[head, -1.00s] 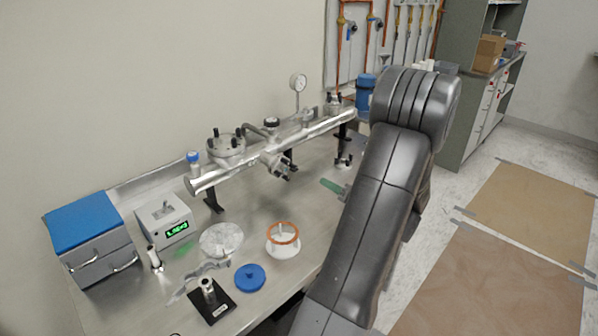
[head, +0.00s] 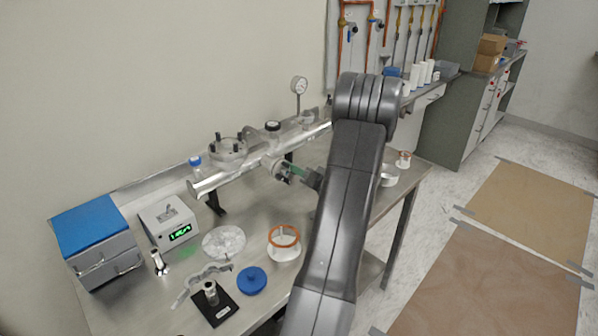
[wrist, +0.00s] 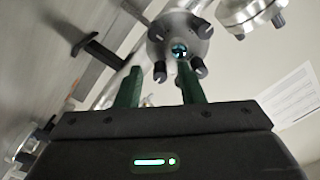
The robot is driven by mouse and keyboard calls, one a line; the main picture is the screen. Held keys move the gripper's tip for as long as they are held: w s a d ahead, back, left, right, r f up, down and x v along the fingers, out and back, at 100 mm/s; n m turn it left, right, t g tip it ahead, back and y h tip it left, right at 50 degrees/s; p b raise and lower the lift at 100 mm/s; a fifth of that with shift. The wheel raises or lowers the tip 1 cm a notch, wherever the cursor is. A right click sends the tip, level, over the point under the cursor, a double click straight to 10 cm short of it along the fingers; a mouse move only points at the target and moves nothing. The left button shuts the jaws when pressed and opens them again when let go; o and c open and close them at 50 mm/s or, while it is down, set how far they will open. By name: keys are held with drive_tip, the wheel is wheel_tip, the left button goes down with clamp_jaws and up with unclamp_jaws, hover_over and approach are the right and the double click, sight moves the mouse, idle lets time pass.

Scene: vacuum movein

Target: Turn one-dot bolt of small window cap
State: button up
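The small window cap (wrist: 180,48) is a round metal flange with a dark glass centre on the side of the steel tube, ringed by several dark bolt knobs. In the head view the cap (head: 283,170) is partly covered by my gripper (head: 297,172). In the wrist view my gripper (wrist: 160,66) has its two green fingers apart, pointing at the cap. One bolt knob (wrist: 160,71) appears between the fingertips; contact cannot be told. Another knob (wrist: 200,71) lies just right of the right finger. The dot marks on the bolts are too small to read.
The steel tube (head: 215,182) runs above the bench on dark supports, with a larger flange (head: 229,149) and a gauge (head: 299,85) on top. A white dish with an orange ring (head: 284,237), a blue lid (head: 251,281) and a black stand (head: 214,309) occupy the front.

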clamp_jaws()
drive_tip(key=shift+f+b, duration=0.1)
drive_tip(key=shift+b, duration=0.2)
drive_tip(key=m+b, duration=0.2)
drive_tip(key=b, duration=0.1)
drive_tip(key=shift+f+m, duration=0.2)
drive_tip(key=shift+m, duration=0.1)
drive_tip(key=m+b, duration=0.3)
drive_tip(key=m, duration=1.1)
drive_tip(key=shift+r+m+b, duration=0.15)
drive_tip(key=shift+m+b, duration=0.15)
drive_tip(key=shift+b, duration=0.05)
